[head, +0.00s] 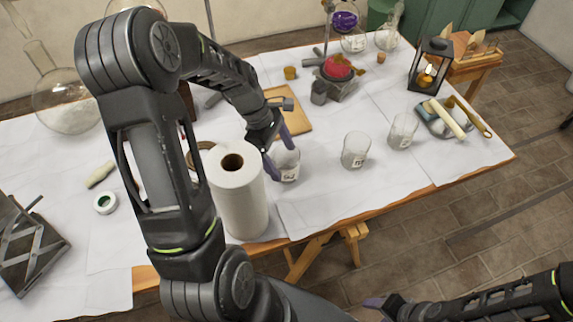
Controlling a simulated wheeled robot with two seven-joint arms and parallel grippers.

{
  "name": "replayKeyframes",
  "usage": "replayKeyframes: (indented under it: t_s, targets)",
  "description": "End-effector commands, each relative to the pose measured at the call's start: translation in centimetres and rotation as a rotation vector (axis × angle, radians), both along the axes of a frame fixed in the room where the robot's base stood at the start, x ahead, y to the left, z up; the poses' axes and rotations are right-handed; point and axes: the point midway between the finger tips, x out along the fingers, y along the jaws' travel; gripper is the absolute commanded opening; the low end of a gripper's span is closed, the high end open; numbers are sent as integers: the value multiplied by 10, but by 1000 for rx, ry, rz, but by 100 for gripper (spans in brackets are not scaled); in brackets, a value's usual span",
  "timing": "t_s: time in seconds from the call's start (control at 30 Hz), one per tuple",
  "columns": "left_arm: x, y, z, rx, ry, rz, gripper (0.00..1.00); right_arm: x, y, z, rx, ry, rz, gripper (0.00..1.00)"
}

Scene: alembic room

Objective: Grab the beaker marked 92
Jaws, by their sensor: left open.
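Three clear glass beakers with small white labels stand upright on the white-covered table. The left beaker (289,166) is at my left gripper, the middle beaker (356,149) stands to its right, and the right beaker (402,131) is farther right. The labels are too small to read surely. My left gripper (279,152) is open, with one purple finger along the left beaker's left side and the other behind it; I cannot tell whether they touch the glass. My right gripper (376,302) is low at the bottom, away from the table, its jaw opening unclear.
A paper towel roll (243,205) stands close left of the left beaker. A black lantern (430,68) and a tray with candles (447,118) are at right. The table front near the middle beaker is clear.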

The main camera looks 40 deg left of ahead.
Motion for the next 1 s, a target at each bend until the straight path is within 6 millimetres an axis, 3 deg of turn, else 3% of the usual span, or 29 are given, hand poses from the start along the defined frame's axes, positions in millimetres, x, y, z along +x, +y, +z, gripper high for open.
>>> replayKeyframes:
  t_s: [0.4,1.0]
  targets:
    - [6,-21,-43,-1,2,-2,88,-1,-1,8,-3,3,-1,55]
    - [6,-21,-44,0,1,0,88,-1,0,8,-2,4,-1,55]
